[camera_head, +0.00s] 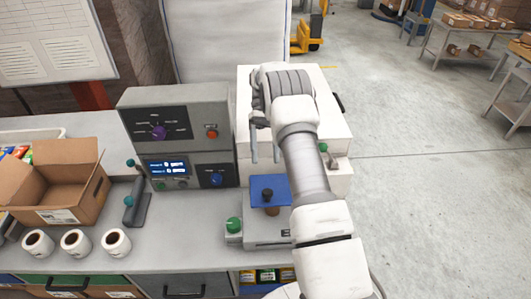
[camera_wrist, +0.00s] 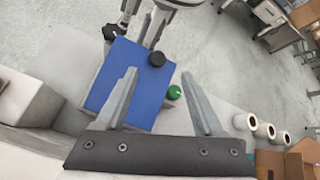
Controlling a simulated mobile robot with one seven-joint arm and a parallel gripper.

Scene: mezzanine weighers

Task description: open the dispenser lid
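I take the blue panel (camera_head: 258,183) with a dark knob (camera_head: 268,195) to be the dispenser lid. It sits on a light grey unit (camera_head: 268,233) on the bench and looks closed. The wrist view shows the blue panel (camera_wrist: 120,75) and its black round knob (camera_wrist: 156,59) near one edge. My gripper (camera_head: 266,157) is above and behind the panel, fingers pointing down. Its fingers are spread with nothing between them; in the wrist view my gripper (camera_wrist: 159,72) appears over the panel, apart from the knob.
A green knob (camera_head: 234,224) sits beside the unit. A grey control box (camera_head: 180,135) stands left, and a white cabinet (camera_head: 330,125) stands behind my arm. An open cardboard box (camera_head: 60,185) and white rolls (camera_head: 116,243) lie on the left bench. Some bench between is clear.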

